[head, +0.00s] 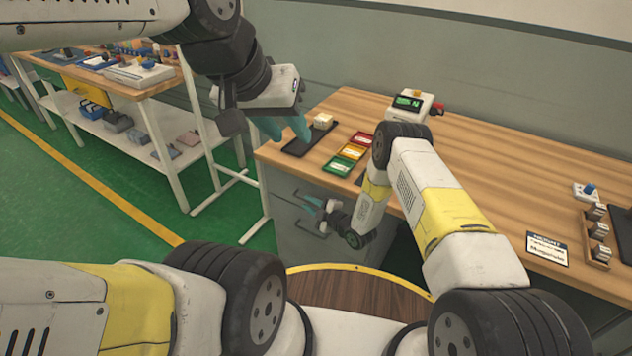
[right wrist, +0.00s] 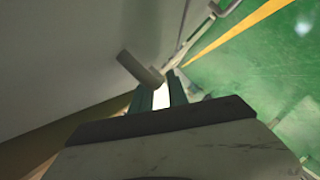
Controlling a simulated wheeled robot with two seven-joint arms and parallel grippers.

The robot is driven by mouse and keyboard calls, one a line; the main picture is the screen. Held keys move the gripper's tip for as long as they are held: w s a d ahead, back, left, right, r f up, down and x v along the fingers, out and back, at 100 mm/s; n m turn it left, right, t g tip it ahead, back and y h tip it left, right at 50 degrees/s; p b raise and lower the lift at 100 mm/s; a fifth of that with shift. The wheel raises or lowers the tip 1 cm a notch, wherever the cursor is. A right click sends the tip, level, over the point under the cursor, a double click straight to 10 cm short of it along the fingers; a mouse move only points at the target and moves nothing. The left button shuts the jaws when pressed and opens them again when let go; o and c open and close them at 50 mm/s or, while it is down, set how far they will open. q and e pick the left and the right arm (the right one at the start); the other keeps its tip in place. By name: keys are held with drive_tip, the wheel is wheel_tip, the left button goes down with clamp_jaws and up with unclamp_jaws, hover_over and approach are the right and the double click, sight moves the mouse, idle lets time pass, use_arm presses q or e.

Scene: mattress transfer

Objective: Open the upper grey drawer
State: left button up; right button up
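The grey drawer unit (head: 283,203) sits under the left end of the wooden workbench. The upper drawer's front appears closed, though my right arm partly covers it. My right gripper (head: 312,205) is low in front of the drawer fronts, by the handles. In the right wrist view its two teal fingers (right wrist: 160,92) are apart, with a grey handle bar (right wrist: 140,70) just beyond and left of the tips. I cannot tell whether they touch. A lower handle (head: 322,230) shows below the gripper. My left gripper (head: 286,130) is open and empty above the bench's left end.
On the workbench (head: 480,160) are a black tray with a pale block (head: 322,120), red, yellow and green cards (head: 352,152) and a scale (head: 410,103). A shelf table (head: 140,100) stands at left. Green floor lies between.

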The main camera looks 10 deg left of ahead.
drive_tip(key=shift+x, duration=1.05)
drive_tip(key=shift+c, duration=0.4)
clamp_jaws()
idle(0.3)
